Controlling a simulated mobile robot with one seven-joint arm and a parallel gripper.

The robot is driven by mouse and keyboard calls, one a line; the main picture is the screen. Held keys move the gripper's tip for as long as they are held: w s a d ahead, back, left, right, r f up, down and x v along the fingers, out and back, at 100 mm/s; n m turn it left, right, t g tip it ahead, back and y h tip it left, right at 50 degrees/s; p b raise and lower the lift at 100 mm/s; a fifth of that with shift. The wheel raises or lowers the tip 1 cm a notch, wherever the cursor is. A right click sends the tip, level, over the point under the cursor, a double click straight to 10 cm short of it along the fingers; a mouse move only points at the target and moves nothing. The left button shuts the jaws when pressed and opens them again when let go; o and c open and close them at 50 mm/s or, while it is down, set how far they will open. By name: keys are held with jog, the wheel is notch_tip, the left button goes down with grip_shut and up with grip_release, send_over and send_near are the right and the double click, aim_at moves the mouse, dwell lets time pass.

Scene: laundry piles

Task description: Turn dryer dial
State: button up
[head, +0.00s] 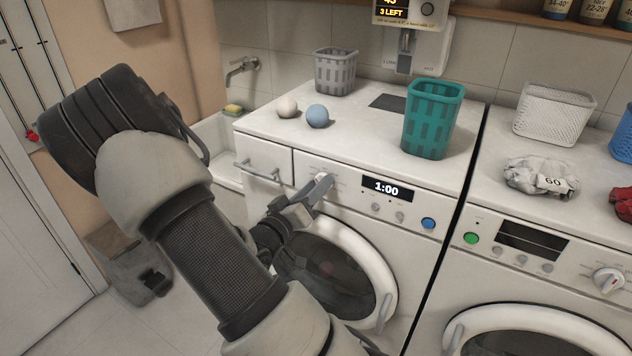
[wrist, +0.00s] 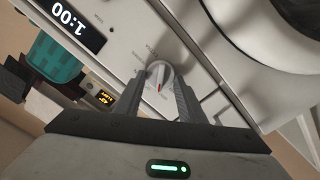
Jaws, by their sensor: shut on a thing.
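The left machine (head: 268,124) has a round door, a display (head: 387,188) reading 1:00 and a dial at the left of its panel. In the wrist view the white dial (wrist: 161,76) sits between the fingertips of my gripper (wrist: 168,82), and a red mark on it points toward my palm. In the head view my gripper (head: 318,190) reaches the panel from the lower left and is shut on the dial (head: 322,178), partly covering it. The right machine has its own white dial (head: 607,280), apart from my gripper.
On the left machine stand a teal basket (head: 432,120), a grey basket (head: 335,72) and two balls, one blue (head: 317,116) and one pale (head: 287,107). A white basket (head: 553,114) and a grey-white cloth bundle (head: 540,176) are on the right machine. A blue button (head: 428,223) is right of the display.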

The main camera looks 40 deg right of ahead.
jog(key=shift+n, duration=0.3)
jog(key=o, duration=1)
jog(key=v, duration=1.7)
jog(key=shift+a, duration=0.25)
jog(key=shift+f, duration=0.1)
